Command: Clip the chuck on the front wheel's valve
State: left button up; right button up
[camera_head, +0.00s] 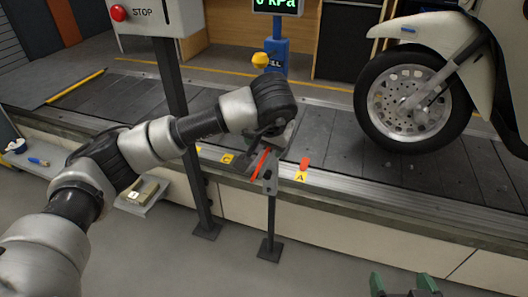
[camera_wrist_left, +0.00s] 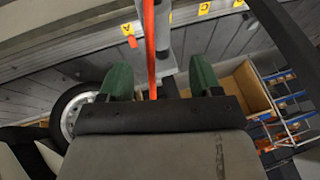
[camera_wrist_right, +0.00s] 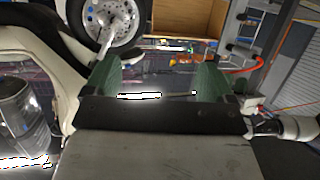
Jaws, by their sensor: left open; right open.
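The front wheel (camera_head: 412,102), with a black tyre and silver disc, stands on the conveyor at the right in the head view. Its valve is too small to make out. My left gripper (camera_head: 262,157) is at the top of a grey stand (camera_head: 270,215), left of the wheel. In the left wrist view its green fingers (camera_wrist_left: 160,80) are open, with a red strip, perhaps the hose (camera_wrist_left: 151,50), passing between them. I cannot make out the chuck clearly. My right gripper (camera_head: 404,284) is open and empty at the bottom right; it also shows in the right wrist view (camera_wrist_right: 158,78).
A black post (camera_head: 172,85) carries a STOP box (camera_head: 150,15). A blue fill unit (camera_head: 276,55) with a kPa display stands behind the conveyor. A red tab (camera_head: 305,163) sits by the yellow A label (camera_head: 301,176). A shelf (camera_head: 142,194) is at the left. The front floor is clear.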

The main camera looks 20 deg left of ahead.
aim_at(257, 168)
pick_arm(q)
jog(key=b+x, duration=0.2)
jog(key=x, duration=0.6)
jog(key=shift+d+f, duration=0.1)
jog(key=shift+f, duration=0.05)
jog(key=shift+w+f, duration=0.2)
jog(key=shift+f, duration=0.15)
pick_arm(e)
notch_tip(257, 168, up, 7)
jog(key=w+a+t+y, duration=0.1)
jog(key=t+y, duration=0.1)
jog(key=t, duration=0.4)
jog(key=shift+a, duration=0.3)
jog(key=shift+w+f, duration=0.1)
pick_arm(q)
jog(key=c, duration=1.1)
jog(key=shift+s, duration=0.1)
pick_arm(e)
jog(key=shift+f, duration=0.1)
pick_arm(q)
jog(key=shift+s, duration=0.55)
jog(key=shift+s+p, duration=0.6)
jog(key=shift+s, duration=0.85)
pick_arm(e)
jog(key=shift+d+f+g+h, duration=0.15)
jog(key=shift+f+g+h, duration=0.1)
jog(key=shift+f+g, duration=0.5)
jog(key=shift+d+f+g+h, duration=0.15)
jog(key=shift+f+g+h, duration=0.1)
jog(key=shift+f+g, duration=0.5)
